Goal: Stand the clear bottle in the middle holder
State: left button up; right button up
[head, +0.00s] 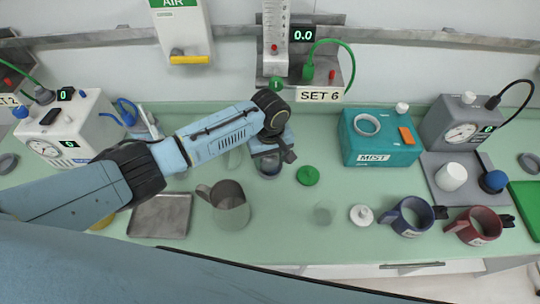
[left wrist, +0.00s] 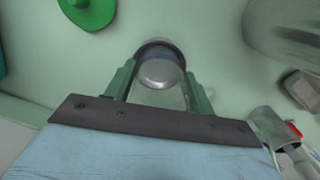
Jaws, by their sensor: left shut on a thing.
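My left gripper (head: 271,156) reaches over the middle of the counter, below the SET 6 sign. It also shows in the left wrist view (left wrist: 158,85), with its two green fingers shut on the clear bottle (left wrist: 160,73). The bottle is see-through and hard to make out; a pale round part shows between the fingers. The dark ring of the middle holder (left wrist: 160,44) shows right at the bottle, and in the head view the holder (head: 269,170) is partly hidden under the gripper. I cannot tell whether the bottle is fully down in it. My right gripper is not in view.
A green disc (head: 308,175) lies just right of the gripper. A metal tray (head: 160,217) lies to the left. A teal MIST box (head: 380,140), a white lid (head: 361,215) and blue and red mugs stand to the right.

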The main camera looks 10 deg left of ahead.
pick_arm(q)
jog(key=o, duration=1.1)
jog(key=shift+o, duration=0.2)
jog(key=shift+r, duration=0.1)
notch_tip(320, 180, up, 7)
jog(key=p, duration=0.5)
jog(key=shift+p, duration=0.35)
